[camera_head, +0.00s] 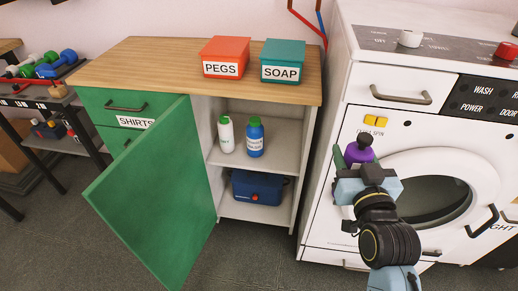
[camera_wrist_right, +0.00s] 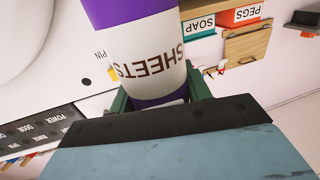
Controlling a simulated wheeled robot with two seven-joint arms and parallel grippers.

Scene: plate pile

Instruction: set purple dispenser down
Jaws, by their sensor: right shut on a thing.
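My right gripper (camera_head: 352,155) is shut on the purple dispenser (camera_head: 359,152), in front of the washing machine. In the right wrist view the purple dispenser (camera_wrist_right: 148,45) fills the top middle, with a white label reading SHEETS. The green fingers of my right gripper (camera_wrist_right: 152,98) show on both sides of it. In the head view my arm hides the dispenser's lower part. The dispenser is held in the air, apart from the cabinet. My left gripper does not show.
A wooden-topped cabinet (camera_head: 140,58) holds the PEGS box (camera_head: 224,50) and SOAP box (camera_head: 284,54). Its green door (camera_head: 160,190) stands open. Inside are a white bottle (camera_head: 226,138), a blue bottle (camera_head: 255,140) and a blue case (camera_head: 258,188). The washing machine (camera_head: 325,190) stands at right.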

